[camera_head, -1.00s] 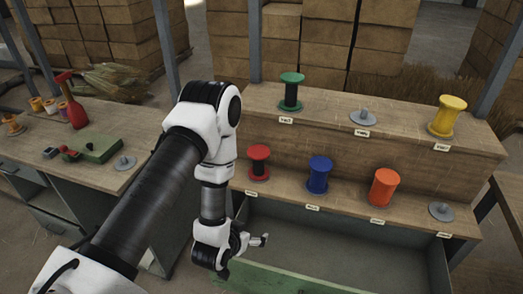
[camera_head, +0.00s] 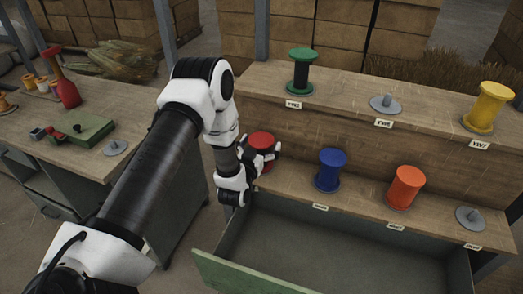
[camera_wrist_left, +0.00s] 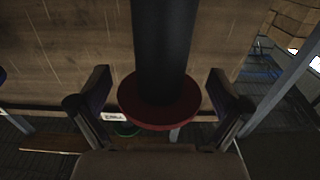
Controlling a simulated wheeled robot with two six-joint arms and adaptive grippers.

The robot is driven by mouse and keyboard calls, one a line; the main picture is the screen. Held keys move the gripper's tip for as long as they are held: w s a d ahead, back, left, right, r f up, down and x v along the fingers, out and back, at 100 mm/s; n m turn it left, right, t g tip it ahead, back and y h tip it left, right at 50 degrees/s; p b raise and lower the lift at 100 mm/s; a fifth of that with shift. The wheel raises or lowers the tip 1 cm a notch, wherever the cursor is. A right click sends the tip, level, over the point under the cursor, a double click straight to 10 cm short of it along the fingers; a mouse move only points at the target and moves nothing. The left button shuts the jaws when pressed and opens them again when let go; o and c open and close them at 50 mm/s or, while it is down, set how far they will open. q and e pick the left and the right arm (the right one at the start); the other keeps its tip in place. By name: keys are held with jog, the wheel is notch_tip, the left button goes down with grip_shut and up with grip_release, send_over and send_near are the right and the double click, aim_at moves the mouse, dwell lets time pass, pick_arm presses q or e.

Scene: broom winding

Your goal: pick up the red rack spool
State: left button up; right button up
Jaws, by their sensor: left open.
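The red rack spool (camera_head: 262,143) stands on the lower shelf of the wooden rack (camera_head: 290,186), at its left end, partly hidden by my left gripper. My left gripper (camera_head: 262,163) is at the spool, with its fingers open. In the left wrist view the spool's red flange (camera_wrist_left: 158,112) and dark wound middle (camera_wrist_left: 163,50) lie between the two spread fingers (camera_wrist_left: 160,98). I see a gap on each side between finger and spool. My right gripper is not in view.
A blue spool (camera_head: 330,170) and an orange spool (camera_head: 405,187) stand to the right on the same shelf. A green spool (camera_head: 301,72) and a yellow spool (camera_head: 488,106) are on the upper shelf. An open drawer (camera_head: 330,245) juts out below.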

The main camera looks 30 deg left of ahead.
pick_arm(q)
jog(key=shift+s+r, duration=0.1)
jog(key=c, duration=1.4)
